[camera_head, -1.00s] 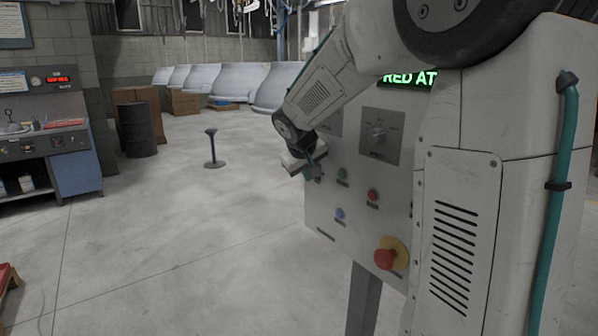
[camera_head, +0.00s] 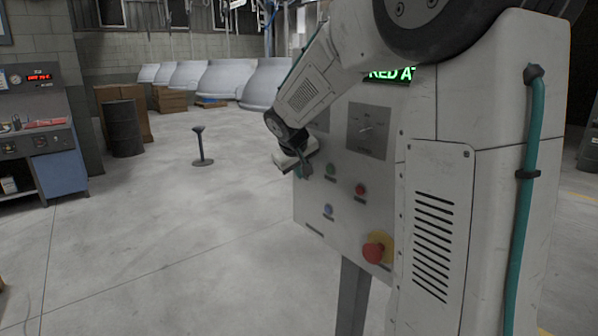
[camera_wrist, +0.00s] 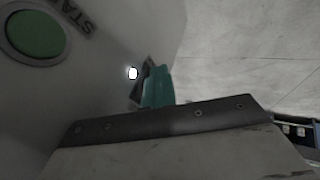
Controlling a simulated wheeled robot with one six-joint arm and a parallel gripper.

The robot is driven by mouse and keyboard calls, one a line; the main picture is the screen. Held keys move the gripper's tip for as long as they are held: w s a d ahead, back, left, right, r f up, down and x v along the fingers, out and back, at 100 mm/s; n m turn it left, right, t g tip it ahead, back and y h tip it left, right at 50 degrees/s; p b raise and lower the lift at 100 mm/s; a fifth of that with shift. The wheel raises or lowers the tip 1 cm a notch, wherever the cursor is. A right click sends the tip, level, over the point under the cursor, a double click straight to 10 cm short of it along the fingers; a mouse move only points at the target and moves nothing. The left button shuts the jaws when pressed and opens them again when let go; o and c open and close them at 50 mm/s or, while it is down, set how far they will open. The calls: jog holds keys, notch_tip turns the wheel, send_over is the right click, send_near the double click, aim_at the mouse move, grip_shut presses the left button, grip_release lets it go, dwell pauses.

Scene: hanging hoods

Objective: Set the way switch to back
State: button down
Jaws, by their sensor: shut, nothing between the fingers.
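A grey control panel (camera_head: 340,229) on a post stands beside my arm. A rotary knob on a dark plate (camera_head: 366,130) sits high on it; its labels are too small to read. Another dark plate (camera_head: 321,118) is partly hidden by my arm. I cannot tell which is the way switch. My gripper (camera_head: 303,172) is shut and empty at the panel's left edge. In the wrist view its teal fingertips (camera_wrist: 158,87) are right by a small dark plate (camera_wrist: 138,92) with a white spot (camera_wrist: 132,73). The fingers partly hide that plate; contact is unclear.
The panel has a green button (camera_head: 331,169), also large in the wrist view (camera_wrist: 36,34), a red button (camera_head: 360,189), a blue button (camera_head: 328,211) and a red emergency stop (camera_head: 373,251). A short black post (camera_head: 201,148) stands on open floor to the left.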

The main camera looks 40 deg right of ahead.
jog(key=s+a+r, duration=0.3)
jog(key=a+r, duration=0.4)
jog(key=a, duration=0.3)
jog(key=shift+s+a+r, duration=0.2)
jog(key=shift+s+r, duration=0.1)
jog(key=shift+s, duration=0.1)
jog(key=s+a+f+g+y, duration=0.1)
jog(key=s+a+f, duration=0.2)
jog(key=s, duration=0.7)
jog(key=s+a+f+g+y, duration=0.1)
jog(key=s+a, duration=0.4)
jog(key=s, duration=0.5)
jog(key=s+a+f+n+g+y, duration=0.1)
jog(key=s+a+f+y, duration=0.2)
jog(key=s, duration=0.6)
jog(key=shift+s+a+f, duration=0.4)
jog(key=shift+a+f, duration=0.05)
jog(key=shift+f, duration=0.45)
